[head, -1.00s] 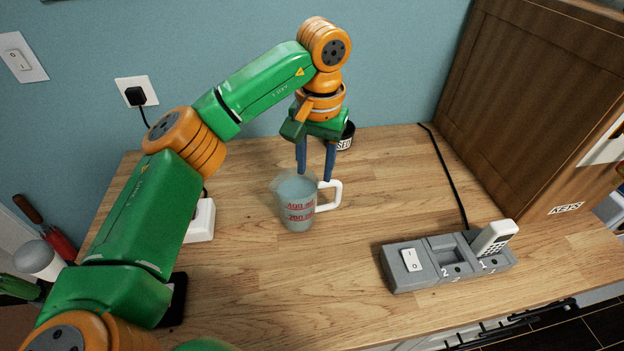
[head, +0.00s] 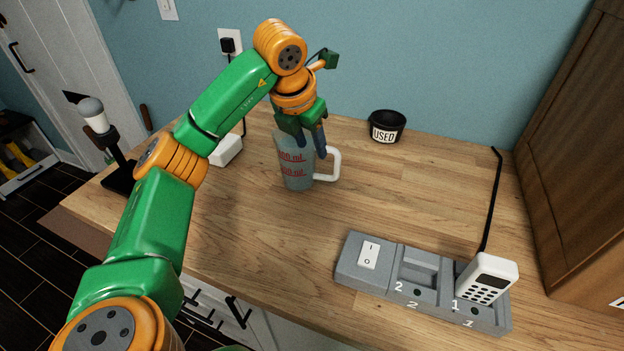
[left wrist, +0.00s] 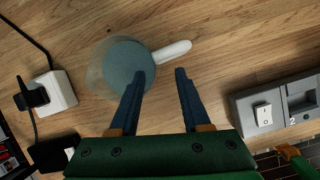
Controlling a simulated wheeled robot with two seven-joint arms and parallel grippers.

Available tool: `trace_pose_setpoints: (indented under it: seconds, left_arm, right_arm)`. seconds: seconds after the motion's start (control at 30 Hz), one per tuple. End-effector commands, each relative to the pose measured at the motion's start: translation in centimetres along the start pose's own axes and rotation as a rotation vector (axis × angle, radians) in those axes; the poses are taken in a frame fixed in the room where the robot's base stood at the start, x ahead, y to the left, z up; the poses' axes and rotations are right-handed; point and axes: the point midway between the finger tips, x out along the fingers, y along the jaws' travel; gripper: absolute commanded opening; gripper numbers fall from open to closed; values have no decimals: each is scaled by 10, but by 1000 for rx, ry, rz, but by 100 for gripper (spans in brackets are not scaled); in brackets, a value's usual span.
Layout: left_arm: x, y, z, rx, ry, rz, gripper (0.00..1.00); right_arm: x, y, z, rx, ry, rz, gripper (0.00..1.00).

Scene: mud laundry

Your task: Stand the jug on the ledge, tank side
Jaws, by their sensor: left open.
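The jug (head: 296,168) is a translucent measuring jug with red ml marks, blue-grey inside, and a white handle (head: 334,164). It stands upright on the wooden worktop, handle to the right. My left gripper (head: 312,143) is open and points down over the jug's handle side. In the left wrist view the jug (left wrist: 124,64) lies just beyond the fingers of my left gripper (left wrist: 160,73). The left finger overlaps the jug's outline there, and the handle shows ahead of the gap. I cannot tell whether they touch. No ledge or tank can be made out.
A grey two-slot dock (head: 420,277) with a white handset (head: 487,278) stands at the front right. A black pot marked USED (head: 386,127) is at the back. A white plug block (head: 226,150) is left of the jug. A brown cabinet (head: 575,150) bounds the right.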

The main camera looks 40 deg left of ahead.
Motion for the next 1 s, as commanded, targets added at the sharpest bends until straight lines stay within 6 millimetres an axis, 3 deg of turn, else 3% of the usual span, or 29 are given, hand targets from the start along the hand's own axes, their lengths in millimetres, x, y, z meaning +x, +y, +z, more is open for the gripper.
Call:
trace_pose_setpoints:
  seconds: [0.17, 0.43, 0.67, 0.7, 0.87, 1.0]
  left_arm:
    - [16, 2, 0, -39, -1, 3, 47]
    - [65, 4, -1, -36, 1, 2, 47]
    - [72, 4, 0, -35, -4, 3, 47]
    - [72, 4, 0, -34, -4, 3, 44]
    - [72, 4, 0, -34, -4, 3, 1]
    - [72, 4, 0, -34, -4, 3, 0]
  right_arm:
    - [-4, -2, -1, 1, 0, -4, 0]
    - [-18, -6, -2, 3, 1, -10, 0]
    - [-17, -5, -2, 1, 0, -8, 0]
    - [-17, -4, -2, 1, 0, -7, 0]
    - [-17, -3, -1, 0, -1, -5, 0]
    - [-17, -2, -1, 0, -1, -4, 0]
